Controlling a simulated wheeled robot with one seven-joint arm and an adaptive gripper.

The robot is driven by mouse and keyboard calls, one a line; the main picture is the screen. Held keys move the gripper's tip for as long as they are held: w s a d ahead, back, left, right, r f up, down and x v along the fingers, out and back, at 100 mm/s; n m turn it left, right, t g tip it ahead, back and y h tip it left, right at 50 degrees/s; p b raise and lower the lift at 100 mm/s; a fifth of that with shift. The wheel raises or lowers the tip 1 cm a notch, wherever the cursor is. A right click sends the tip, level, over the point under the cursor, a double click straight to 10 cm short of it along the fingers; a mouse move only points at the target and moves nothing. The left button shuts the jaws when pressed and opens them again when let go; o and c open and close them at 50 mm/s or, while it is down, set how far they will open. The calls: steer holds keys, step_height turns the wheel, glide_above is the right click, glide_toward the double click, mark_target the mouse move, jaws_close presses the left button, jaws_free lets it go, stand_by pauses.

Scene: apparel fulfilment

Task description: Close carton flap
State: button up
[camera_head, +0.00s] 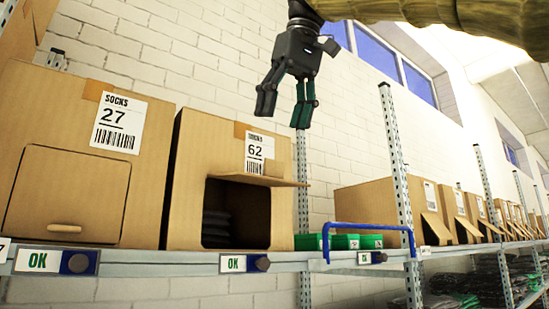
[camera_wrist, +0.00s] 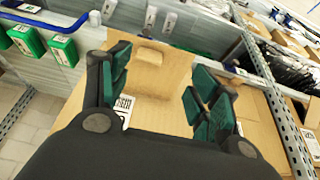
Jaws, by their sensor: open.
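A cardboard carton marked SOCKS 62 (camera_head: 187,180) stands on the shelf in the head view. Its front flap (camera_head: 262,181) is swung up and sticks out over the opening, with dark folded items (camera_head: 216,222) inside. My gripper (camera_head: 286,102) hangs in the air above and to the right of the carton label, fingers pointing down, open and empty. In the wrist view the spread fingers of my gripper (camera_wrist: 160,70) frame brown cardboard (camera_wrist: 165,115), with a raised tab (camera_wrist: 150,55) and part of a white label (camera_wrist: 123,110). No contact shows.
A carton marked SOCKS 27 (camera_head: 70,150) with its flap shut stands at left. Right of carton 62 are green boxes (camera_head: 345,241), a blue rail (camera_head: 368,226) and a metal upright (camera_head: 397,160). More cartons (camera_head: 460,212) line the shelf. OK tags (camera_head: 233,263) sit on the shelf edge (camera_head: 185,262).

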mark_target(276, 163)
steer(key=w+f, duration=0.3)
steer(key=w+a+f, duration=0.1)
steer(key=w+f, duration=0.2)
steer(key=shift+w+a, duration=0.15)
steer(key=shift+w, duration=0.1)
steer(key=shift+a+f, duration=0.1)
steer(key=shift+f, duration=0.2)
steer(key=s, duration=0.2)
steer(key=shift+s+f, duration=0.3)
steer(key=shift+f, duration=0.05)
steer(key=shift+w+a+f, duration=0.15)
steer(key=shift+w+f, duration=0.05)
steer(key=shift+f, duration=0.05)
steer(key=shift+w+a+f, duration=0.1)
steer(key=shift+w+f, duration=0.1)
steer(key=shift+w, duration=0.35)
steer(key=shift+w+f, duration=0.15)
steer(key=shift+w, duration=0.35)
steer(key=shift+s+r, duration=0.25)
steer(key=shift+s, duration=0.5)
steer(key=c, duration=0.5)
steer(key=shift+w+d, duration=0.1)
steer(key=shift+d, duration=0.1)
jaws_close()
steer(key=shift+f, duration=0.15)
steer(key=shift+f, duration=0.1)
